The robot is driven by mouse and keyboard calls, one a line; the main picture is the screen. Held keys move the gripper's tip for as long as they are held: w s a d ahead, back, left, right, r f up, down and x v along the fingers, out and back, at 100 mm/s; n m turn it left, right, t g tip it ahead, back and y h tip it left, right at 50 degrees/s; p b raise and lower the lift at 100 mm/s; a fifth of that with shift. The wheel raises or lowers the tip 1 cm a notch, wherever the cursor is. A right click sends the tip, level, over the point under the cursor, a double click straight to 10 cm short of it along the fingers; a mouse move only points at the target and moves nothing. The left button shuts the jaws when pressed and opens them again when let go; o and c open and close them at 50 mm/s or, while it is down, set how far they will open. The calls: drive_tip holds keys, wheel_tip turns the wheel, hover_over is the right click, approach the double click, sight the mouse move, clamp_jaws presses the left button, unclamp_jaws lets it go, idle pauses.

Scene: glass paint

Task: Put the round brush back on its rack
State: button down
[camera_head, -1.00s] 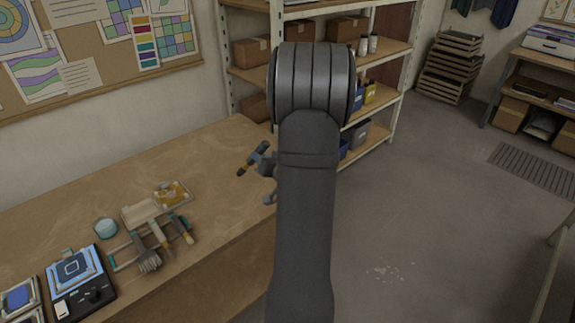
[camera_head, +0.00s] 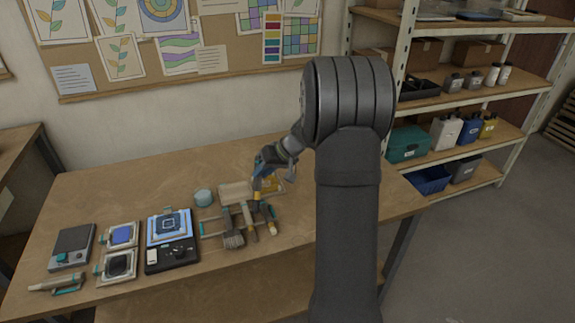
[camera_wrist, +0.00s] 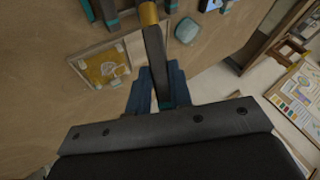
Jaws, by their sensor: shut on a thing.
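My gripper (camera_head: 268,163) is shut on the round brush (camera_head: 257,183), holding it steeply tilted, with its yellow part low. In the wrist view the gripper's blue fingers (camera_wrist: 160,88) close around the brush's dark handle (camera_wrist: 154,45), which has a yellow band at the top and a teal end between the fingers. The rack (camera_head: 212,235) stands on the workbench just below and left of the held brush, with several brushes lying across it. The brush's lower end overlaps the rack's back right area in the head view; I cannot tell whether they touch.
Behind the rack are a teal jar (camera_head: 203,197), a pale block (camera_head: 235,191) and a tray with a yellow patch (camera_wrist: 105,68). A black device with a blue screen (camera_head: 170,240) stands left of the rack. The bench is clear to the right.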

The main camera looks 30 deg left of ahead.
drive_tip(key=s+a+f+g+h, duration=0.1)
drive_tip(key=s+a+f+h, duration=0.1)
drive_tip(key=s+a+h, duration=0.2)
drive_tip(key=s+a+f+m+g+h, duration=0.1)
drive_tip(key=s+a+f+h, duration=0.2)
drive_tip(key=s+a+h, duration=0.1)
drive_tip(key=s+a+f+m+g+h, duration=0.1)
drive_tip(key=s+a+f+h, duration=0.1)
drive_tip(key=s+a+h, duration=0.1)
drive_tip(key=shift+s+a+f+g+h, duration=0.2)
drive_tip(key=shift+s+a, duration=0.15)
drive_tip(key=shift+s, duration=0.2)
drive_tip(key=shift+s+a+f+g+h, duration=0.1)
drive_tip(key=shift+s+a+h, duration=0.15)
drive_tip(key=shift+s, duration=0.25)
drive_tip(key=shift+m, duration=0.3)
drive_tip(key=shift+s+a+f, duration=0.1)
drive_tip(key=shift+a+f, duration=0.15)
drive_tip(key=shift+f, duration=0.45)
drive_tip(key=shift+w+a+f, duration=0.1)
drive_tip(key=shift+a+f, duration=0.1)
drive_tip(key=shift+f, duration=0.55)
drive_tip(key=shift+s+a+f, duration=0.1)
drive_tip(key=shift+a+f, duration=0.15)
drive_tip(key=shift+f, duration=0.45)
drive_tip(key=shift+f, duration=0.5)
drive_tip(key=c, duration=1.2)
unclamp_jaws()
drive_tip(key=v, duration=0.7)
drive_tip(key=shift+a, duration=0.15)
